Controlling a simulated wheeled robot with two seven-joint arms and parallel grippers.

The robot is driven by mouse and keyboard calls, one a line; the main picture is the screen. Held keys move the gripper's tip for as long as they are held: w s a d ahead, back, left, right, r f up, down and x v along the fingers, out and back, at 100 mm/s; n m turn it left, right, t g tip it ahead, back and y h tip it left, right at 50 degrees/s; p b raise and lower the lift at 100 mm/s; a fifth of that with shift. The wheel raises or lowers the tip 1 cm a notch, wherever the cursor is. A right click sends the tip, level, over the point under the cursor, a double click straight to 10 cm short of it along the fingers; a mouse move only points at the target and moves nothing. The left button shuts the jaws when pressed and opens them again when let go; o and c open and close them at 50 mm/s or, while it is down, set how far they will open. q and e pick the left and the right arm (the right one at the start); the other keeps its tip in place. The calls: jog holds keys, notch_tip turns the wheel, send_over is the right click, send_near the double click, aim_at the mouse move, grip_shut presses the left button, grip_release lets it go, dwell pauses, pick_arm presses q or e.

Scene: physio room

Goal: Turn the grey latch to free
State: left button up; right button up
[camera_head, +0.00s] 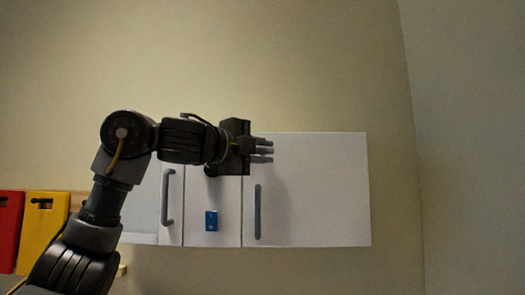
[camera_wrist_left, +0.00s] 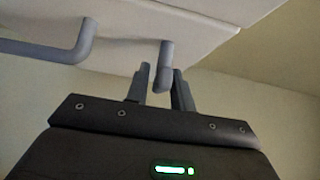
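The grey latch (camera_wrist_left: 165,62) shows in the left wrist view as a short grey bar on the white cabinet face, with a thicker end between my fingers. In the head view my left gripper (camera_head: 268,151) is in front of the upper part of the white cabinet (camera_head: 320,200), fingers pointing right, and largely hides the latch. In the left wrist view the left gripper (camera_wrist_left: 161,72) has its fingers apart, one on each side of the latch. A narrow gap shows on the left side; contact on the right side is unclear. My right gripper is not in view.
Grey bar handles sit on the cabinet's left part (camera_head: 168,196) and right door (camera_head: 257,212). A small blue object (camera_head: 211,221) is on the middle panel. Red (camera_head: 8,230) and yellow (camera_head: 42,235) items stand at far left. The wall right of the cabinet is bare.

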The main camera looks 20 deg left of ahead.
pick_arm(q)
grip_shut()
jog(key=shift+f+n+t+b, duration=0.25)
jog(key=shift+n+t+b, duration=0.05)
jog(key=shift+b, duration=0.55)
jog(key=n+t+b, duration=0.3)
jog(key=n+b, duration=0.2)
jog(key=b, duration=0.1)
jog(key=n+t+y+b, duration=0.1)
jog(key=n+t+b, duration=0.3)
jog(key=b, duration=0.3)
jog(key=shift+d+f+n, duration=0.1)
jog(key=shift+f+n, duration=0.05)
jog(key=shift+n, duration=0.35)
jog(key=n+t+y+b, duration=0.2)
jog(key=n+y, duration=0.1)
jog(key=n, duration=0.1)
jog(key=shift+n+y, duration=0.3)
jog(key=shift+y, duration=0.1)
jog(key=n+t+y+b, duration=0.1)
jog(key=n+y, duration=0.2)
jog(key=shift+r+n+y+b, duration=0.2)
jog(key=shift+n+y+b, duration=0.05)
jog(key=shift+n+y, duration=1.65)
jog(key=shift+r+n+y+b, duration=0.15)
jog(key=shift+n+y+b, duration=0.05)
jog(key=shift+n+y, duration=1.65)
jog(key=shift+r+n+y, duration=0.1)
jog(key=shift+n+y, duration=0.35)
jog(key=shift+n, duration=0.4)
